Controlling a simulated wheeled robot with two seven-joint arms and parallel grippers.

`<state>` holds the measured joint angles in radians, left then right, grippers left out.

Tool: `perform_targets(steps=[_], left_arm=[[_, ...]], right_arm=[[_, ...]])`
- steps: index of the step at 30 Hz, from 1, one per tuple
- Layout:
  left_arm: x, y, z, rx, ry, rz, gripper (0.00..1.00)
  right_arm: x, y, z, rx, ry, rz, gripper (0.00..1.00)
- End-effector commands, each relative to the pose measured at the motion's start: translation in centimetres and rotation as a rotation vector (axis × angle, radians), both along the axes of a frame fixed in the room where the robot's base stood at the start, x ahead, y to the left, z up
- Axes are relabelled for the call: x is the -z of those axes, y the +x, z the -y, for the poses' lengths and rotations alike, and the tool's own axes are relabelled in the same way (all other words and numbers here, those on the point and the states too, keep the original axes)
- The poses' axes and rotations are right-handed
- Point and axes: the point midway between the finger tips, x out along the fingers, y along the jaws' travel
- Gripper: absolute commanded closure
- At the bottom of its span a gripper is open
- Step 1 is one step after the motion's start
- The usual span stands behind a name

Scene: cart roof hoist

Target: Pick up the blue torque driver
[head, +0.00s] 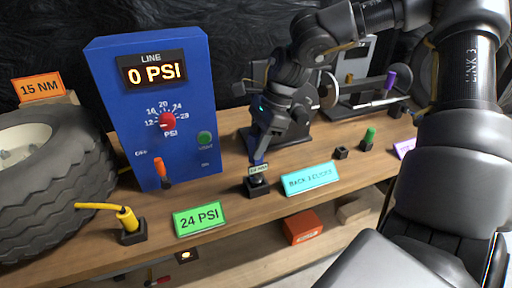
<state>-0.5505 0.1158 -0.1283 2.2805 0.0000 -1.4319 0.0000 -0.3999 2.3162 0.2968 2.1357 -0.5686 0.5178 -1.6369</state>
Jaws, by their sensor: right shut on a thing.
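The blue torque driver (257,158) is upright at the tip of my right gripper (262,142), which is shut on it. Only a short blue part shows below the fingers; the rest is hidden by the gripper. Its lower end is just above or at a small black holder (257,187) with a pale NM tag (258,170). I cannot tell whether it is clear of the holder. My left gripper is not in view.
A blue inflator box (185,95) reading 0 PSI stands to the left, by a tire (45,185) and a yellow tool (127,218). A green 24 PSI sign (200,219) and a cyan sign (309,179) flank the holder. A green-handled tool (369,136) stands farther right.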

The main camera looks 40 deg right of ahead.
Motion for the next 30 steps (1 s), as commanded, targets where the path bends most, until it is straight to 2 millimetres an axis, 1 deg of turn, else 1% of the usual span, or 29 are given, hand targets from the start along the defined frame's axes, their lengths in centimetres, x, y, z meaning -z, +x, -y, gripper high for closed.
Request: perform_targets(steps=[5, 6, 8, 14, 15, 17, 21, 25, 30], left_arm=[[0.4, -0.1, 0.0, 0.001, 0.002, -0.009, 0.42], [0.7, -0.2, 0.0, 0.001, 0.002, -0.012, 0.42], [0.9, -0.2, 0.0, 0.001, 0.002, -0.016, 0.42], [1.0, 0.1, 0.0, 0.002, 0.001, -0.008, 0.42], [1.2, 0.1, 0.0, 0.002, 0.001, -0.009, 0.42], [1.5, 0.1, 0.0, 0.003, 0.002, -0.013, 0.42], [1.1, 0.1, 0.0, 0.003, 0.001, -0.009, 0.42], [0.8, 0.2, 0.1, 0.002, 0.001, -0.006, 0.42], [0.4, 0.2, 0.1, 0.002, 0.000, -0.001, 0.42]], right_arm=[[-2.5, 0.1, 0.0, 0.000, -0.001, 0.007, 1.00], [-3.1, -0.2, -0.2, -0.002, 0.000, 0.006, 1.00], [-4.0, -0.9, -0.7, -0.003, -0.001, 0.008, 1.00], [-8.3, -3.8, -2.7, -0.003, -0.001, 0.010, 1.00], [-9.0, -4.6, -3.1, -0.004, -0.003, 0.008, 1.00], [-9.4, -6.0, -4.1, -0.005, -0.003, 0.007, 1.00], [-10.8, -8.5, -5.8, -0.004, -0.002, 0.007, 1.00], [-11.6, -10.1, -6.9, -0.003, -0.001, 0.004, 1.00], [-12.2, -11.3, -7.7, -0.001, -0.001, 0.003, 1.00]])
